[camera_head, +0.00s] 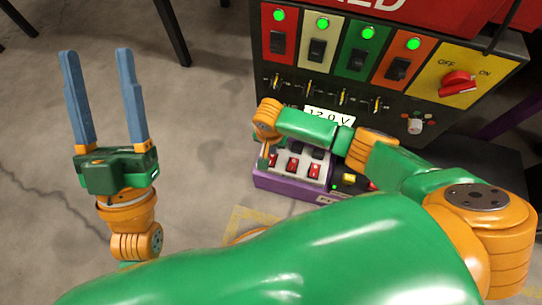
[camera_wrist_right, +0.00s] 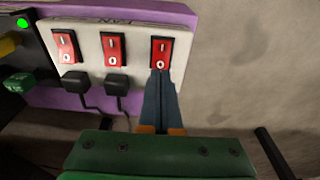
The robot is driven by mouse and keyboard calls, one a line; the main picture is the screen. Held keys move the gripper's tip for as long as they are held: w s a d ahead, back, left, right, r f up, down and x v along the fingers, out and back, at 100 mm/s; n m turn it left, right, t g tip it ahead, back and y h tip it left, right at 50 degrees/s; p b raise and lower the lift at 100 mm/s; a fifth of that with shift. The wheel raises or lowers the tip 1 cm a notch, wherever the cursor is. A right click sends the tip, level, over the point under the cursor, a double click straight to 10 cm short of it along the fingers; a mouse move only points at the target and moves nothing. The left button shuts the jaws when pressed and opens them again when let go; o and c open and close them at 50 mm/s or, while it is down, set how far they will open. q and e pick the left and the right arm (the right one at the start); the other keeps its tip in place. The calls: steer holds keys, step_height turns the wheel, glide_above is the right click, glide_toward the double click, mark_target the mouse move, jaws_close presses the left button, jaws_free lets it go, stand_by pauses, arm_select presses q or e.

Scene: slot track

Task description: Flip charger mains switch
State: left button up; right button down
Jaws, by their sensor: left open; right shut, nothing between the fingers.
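A white power strip (camera_wrist_right: 85,35) on a purple base shows three red rocker switches, marked I and O, in the right wrist view. My right gripper (camera_wrist_right: 161,76) is shut and empty. Its fingertips are at the lower, O-marked end of the rightmost rocker switch (camera_wrist_right: 161,52); I cannot tell whether they touch it. Black plugs (camera_wrist_right: 116,83) sit below the other two switches. In the head view the strip's red switches (camera_head: 292,165) lie below the upright panel, partly behind my right arm. My left gripper (camera_head: 104,95) is open and empty, over the floor at left.
The upright black panel (camera_head: 400,112) carries coloured plates with black switches and lit green lamps. A red knob (camera_head: 458,83) sits on a yellow OFF/ON plate. A yellow block (camera_head: 348,178) is right of the strip switches.

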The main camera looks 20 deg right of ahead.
stand_by(0.5)
steer(key=shift+f+b, duration=0.6)
steer(key=shift+f, duration=0.3)
stand_by(0.3)
step_height(320, 180, up, 7)
steer(key=p, duration=0.8)
steer(key=shift+p, duration=0.35)
